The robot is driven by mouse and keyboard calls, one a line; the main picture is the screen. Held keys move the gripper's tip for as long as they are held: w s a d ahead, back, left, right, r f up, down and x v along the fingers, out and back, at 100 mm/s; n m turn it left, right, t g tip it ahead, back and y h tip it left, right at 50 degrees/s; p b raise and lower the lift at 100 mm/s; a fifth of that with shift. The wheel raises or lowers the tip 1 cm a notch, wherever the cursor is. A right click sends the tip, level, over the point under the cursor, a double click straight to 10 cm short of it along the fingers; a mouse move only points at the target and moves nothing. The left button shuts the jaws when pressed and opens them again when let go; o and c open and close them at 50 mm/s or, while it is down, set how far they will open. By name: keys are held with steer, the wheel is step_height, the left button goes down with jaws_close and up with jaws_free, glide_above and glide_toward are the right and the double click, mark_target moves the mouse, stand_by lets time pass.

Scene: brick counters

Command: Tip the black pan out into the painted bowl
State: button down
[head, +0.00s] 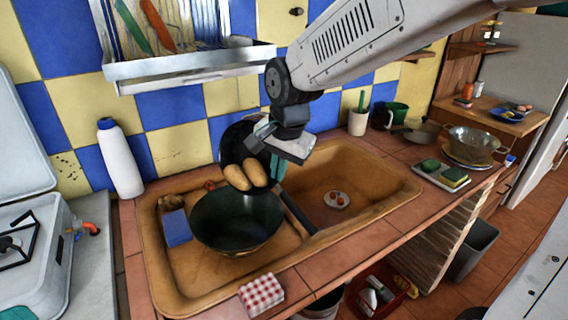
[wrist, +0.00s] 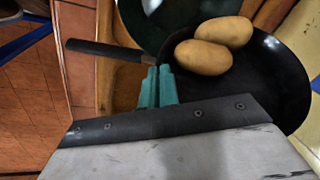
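The black pan (head: 232,140) is tilted steeply above the back of the bowl in the head view. It also fills the right of the wrist view (wrist: 268,88). Two potatoes, one (head: 237,177) and another (head: 256,172), lie at its low side, above the bowl's back rim. The painted bowl (head: 238,222) is dark green, upright on the sink's drainboard, and looks empty where visible. My gripper (wrist: 158,86) has its teal fingers close together at the pan's edge near the dark handle (wrist: 105,51). It appears shut on the pan; the exact contact is hidden.
The brown sink (head: 380,190) has a small plate (head: 337,200) in its basin. A white bottle (head: 119,158) stands behind left, and a checked cloth (head: 262,294) lies at the front edge. A dish rack (head: 190,68) hangs above.

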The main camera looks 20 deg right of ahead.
steer(key=s+a+f+t+h, duration=0.1)
steer(key=s+a+t+h, duration=0.3)
steer(key=a+t+h, duration=0.1)
steer(key=shift+s+f+n, duration=0.25)
steer(key=shift+f+n, duration=0.05)
steer(key=shift+n, duration=0.1)
stand_by(0.3)
stand_by(0.9)
stand_by(1.0)
steer(key=shift+r, duration=0.15)
stand_by(0.4)
